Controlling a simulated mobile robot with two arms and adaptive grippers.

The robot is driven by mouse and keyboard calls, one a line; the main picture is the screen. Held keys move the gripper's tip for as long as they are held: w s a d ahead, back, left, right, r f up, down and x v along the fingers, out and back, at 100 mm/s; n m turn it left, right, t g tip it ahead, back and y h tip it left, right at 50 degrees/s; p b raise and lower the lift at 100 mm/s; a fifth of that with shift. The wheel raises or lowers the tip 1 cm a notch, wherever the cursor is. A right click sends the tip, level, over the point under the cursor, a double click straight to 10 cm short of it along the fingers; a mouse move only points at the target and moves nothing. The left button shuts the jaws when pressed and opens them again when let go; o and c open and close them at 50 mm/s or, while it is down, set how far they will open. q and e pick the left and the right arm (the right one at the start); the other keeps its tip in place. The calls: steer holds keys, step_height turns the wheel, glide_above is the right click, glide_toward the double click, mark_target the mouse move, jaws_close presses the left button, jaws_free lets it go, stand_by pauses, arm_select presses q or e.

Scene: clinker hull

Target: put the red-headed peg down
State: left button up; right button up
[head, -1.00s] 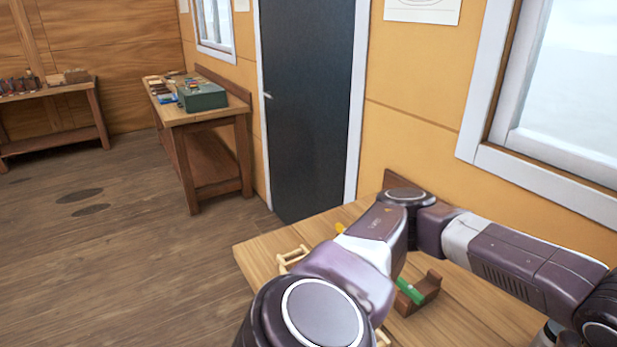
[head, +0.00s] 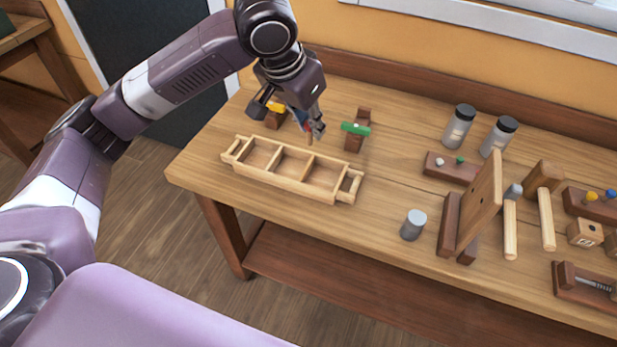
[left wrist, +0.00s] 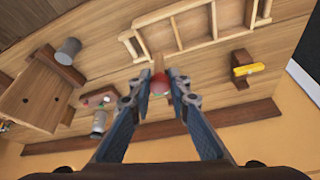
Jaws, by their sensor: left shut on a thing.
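My left gripper (head: 314,132) is shut on the red-headed peg (left wrist: 160,84). In the left wrist view the peg's red head sits between the fingertips (left wrist: 162,90), with its pale wooden shaft pointing away from the gripper. In the head view only a small part of the peg (head: 309,136) shows below the fingers. The gripper hangs over the bench, just past the far long side of a wooden tray (head: 268,177) with several compartments. The peg's height above the bench is hard to tell. My right gripper is not in view.
A block with a green bar (head: 356,129) stands right of the gripper, and a block with a yellow bar (head: 275,107) left of it. A grey cylinder (head: 413,225), an upright wooden board (head: 480,205) and two jars (head: 459,127) stand further right. Bare bench (head: 385,190) lies between.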

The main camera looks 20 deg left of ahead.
arm_select(q)
steer(key=w+d+m, duration=0.2)
steer(key=w, duration=0.3)
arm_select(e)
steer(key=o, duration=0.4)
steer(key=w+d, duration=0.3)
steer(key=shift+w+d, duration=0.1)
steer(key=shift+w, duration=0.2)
arm_select(q)
steer(key=m+h+p, duration=0.1)
glide_above(316, 176)
steer(key=s+d, duration=0.1)
steer(key=d, duration=0.1)
step_height(316, 176, down, 5)
steer(key=shift+g, duration=0.3)
steer(key=f+p, duration=0.1)
steer(key=f, duration=0.5)
steer(key=f+p, duration=0.1)
steer(key=f, duration=0.6)
steer(key=shift+d+f, duration=0.2)
steer(key=shift+f, duration=0.05)
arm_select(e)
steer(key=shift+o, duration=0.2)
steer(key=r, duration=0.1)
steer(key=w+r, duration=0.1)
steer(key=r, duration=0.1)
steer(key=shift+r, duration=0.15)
